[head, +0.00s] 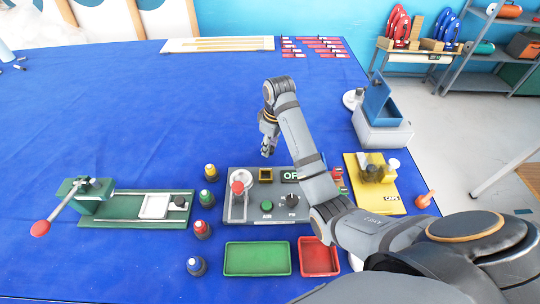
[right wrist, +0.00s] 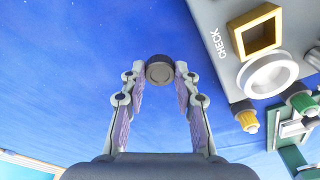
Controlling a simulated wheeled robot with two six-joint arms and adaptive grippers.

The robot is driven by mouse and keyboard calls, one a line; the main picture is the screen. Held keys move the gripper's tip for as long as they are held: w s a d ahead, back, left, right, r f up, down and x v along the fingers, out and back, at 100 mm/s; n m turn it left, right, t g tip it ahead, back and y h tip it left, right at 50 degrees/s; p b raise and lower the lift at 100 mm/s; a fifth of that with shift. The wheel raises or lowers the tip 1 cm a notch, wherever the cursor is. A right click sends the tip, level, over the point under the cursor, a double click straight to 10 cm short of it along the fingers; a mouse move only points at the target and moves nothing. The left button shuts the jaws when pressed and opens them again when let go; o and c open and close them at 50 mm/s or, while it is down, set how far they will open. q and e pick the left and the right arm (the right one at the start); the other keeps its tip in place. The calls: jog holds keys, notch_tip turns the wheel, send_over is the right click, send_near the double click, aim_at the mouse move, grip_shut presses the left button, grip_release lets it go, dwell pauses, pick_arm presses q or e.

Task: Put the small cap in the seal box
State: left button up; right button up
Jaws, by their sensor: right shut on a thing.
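The cap is too small to make out in the head view. A blue box with a raised lid (head: 377,100), which looks like the seal box, stands on a light base at the back right, apart from the gripper. Its inside is mostly hidden. My left gripper is not in view.
The grey panel (head: 236,210) bears a yellow-framed square opening (right wrist: 254,33) marked CHECK. A yellow caps stand (head: 389,205), green tray (head: 257,259), red tray (head: 318,258) and several bottles (head: 202,229) surround it. A green press (head: 130,208) stands left.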

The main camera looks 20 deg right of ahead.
jog(key=shift+f, duration=1.55)
jog(key=shift+f+p, duration=0.1)
jog(key=shift+p, duration=0.2)
jog(key=o, duration=0.7)
jog(key=shift+o, duration=0.2)
